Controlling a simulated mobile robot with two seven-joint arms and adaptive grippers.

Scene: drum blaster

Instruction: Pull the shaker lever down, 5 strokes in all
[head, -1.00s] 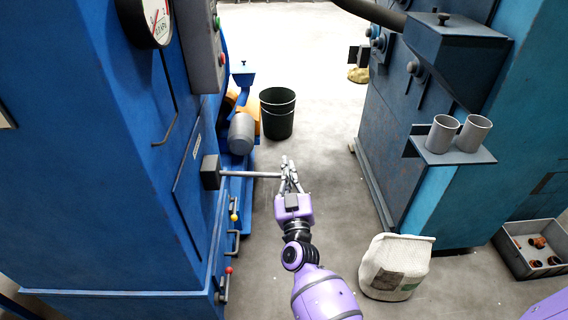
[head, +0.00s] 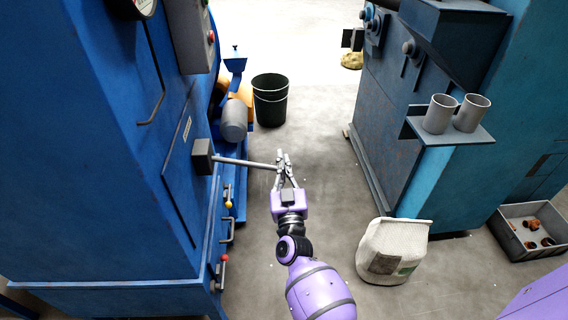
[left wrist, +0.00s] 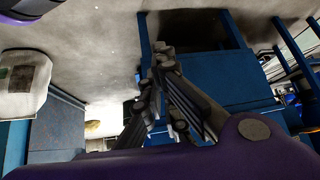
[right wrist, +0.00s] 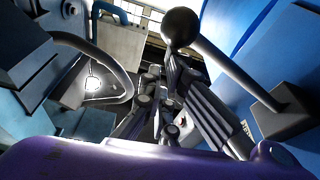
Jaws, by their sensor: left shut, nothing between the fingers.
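The shaker lever (head: 245,162) is a grey rod sticking out from a dark block on the blue machine at left, sloping slightly down to the right. In the right wrist view its dark ball knob (right wrist: 181,27) sits just beyond my fingertips, with the rod running to the block at right. My right gripper (head: 282,153) is at the lever's outer end, its fingertips close together. I cannot tell whether the rod is between the fingers or only against them. My left gripper (left wrist: 160,60) is shut and empty in the left wrist view, away from the lever; it is not seen in the head view.
Below the lever, the blue machine has small handles with a yellow knob (head: 229,205) and a red knob (head: 225,258). A dark bucket (head: 270,105) and a white sack (head: 393,248) stand on the floor. A teal machine (head: 470,185) with cups stands at right.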

